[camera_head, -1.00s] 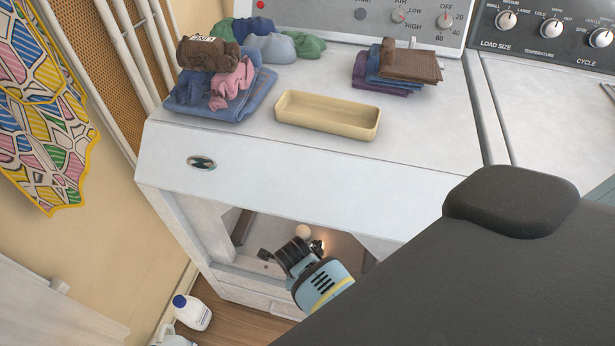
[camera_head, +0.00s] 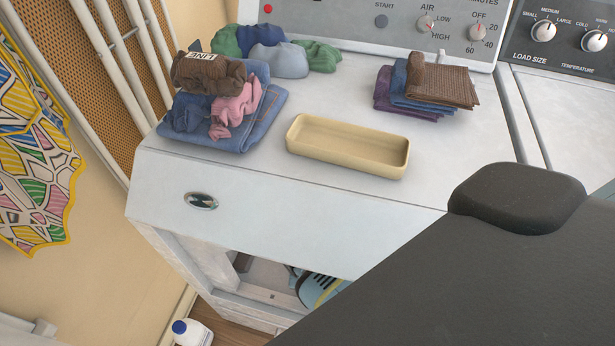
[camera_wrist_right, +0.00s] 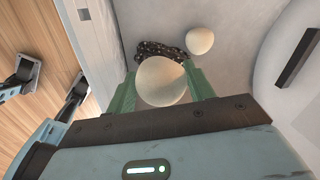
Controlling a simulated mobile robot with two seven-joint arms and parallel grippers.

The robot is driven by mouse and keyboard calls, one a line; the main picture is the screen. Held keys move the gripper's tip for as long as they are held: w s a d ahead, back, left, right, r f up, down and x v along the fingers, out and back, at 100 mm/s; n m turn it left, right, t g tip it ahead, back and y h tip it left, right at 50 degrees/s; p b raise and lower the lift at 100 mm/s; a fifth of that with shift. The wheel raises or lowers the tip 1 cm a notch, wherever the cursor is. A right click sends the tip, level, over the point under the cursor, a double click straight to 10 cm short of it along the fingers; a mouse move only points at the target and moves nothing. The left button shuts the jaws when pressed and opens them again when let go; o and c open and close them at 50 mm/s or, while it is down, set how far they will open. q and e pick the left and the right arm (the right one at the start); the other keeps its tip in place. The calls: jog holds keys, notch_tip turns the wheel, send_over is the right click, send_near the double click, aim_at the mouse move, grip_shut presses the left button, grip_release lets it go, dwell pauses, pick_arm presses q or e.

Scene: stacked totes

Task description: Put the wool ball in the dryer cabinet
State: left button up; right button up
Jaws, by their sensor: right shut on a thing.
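The white dryer cabinet (camera_head: 290,210) stands ahead with its front opening low in the head view. My right gripper (camera_wrist_right: 162,88) shows in the right wrist view, its green fingers shut on a pale wool ball (camera_wrist_right: 162,82). The gripper and ball are inside the cabinet, above its pale floor. In the head view only part of my blue right wrist (camera_head: 318,289) shows in the opening; its fingers are hidden behind the front panel. A second pale ball (camera_wrist_right: 200,40) lies beyond the held one. My left gripper is not in the head view.
A dark patterned thing (camera_wrist_right: 155,50) lies just beyond the held ball. On the cabinet top are an empty beige tray (camera_head: 347,152), folded cloths (camera_head: 425,90) and a clothes pile (camera_head: 225,110). A white bottle (camera_head: 192,333) stands on the floor at left.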

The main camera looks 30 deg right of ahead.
notch_tip(320, 180, down, 3)
jog(key=shift+r+b, duration=0.15)
jog(key=shift+b, duration=0.2)
jog(key=shift+f, duration=0.25)
notch_tip(320, 180, down, 4)
jog(key=shift+r+b, duration=0.25)
jog(key=shift+b, duration=0.6)
jog(key=shift+f, duration=0.2)
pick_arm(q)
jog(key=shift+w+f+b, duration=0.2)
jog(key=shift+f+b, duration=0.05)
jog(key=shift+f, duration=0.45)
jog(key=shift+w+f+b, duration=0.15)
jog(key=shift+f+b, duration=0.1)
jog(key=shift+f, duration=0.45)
pick_arm(e)
jog(key=shift+f, duration=0.5)
jog(key=o, duration=0.8)
jog(key=shift+c, duration=0.2)
jog(key=shift+r, duration=0.1)
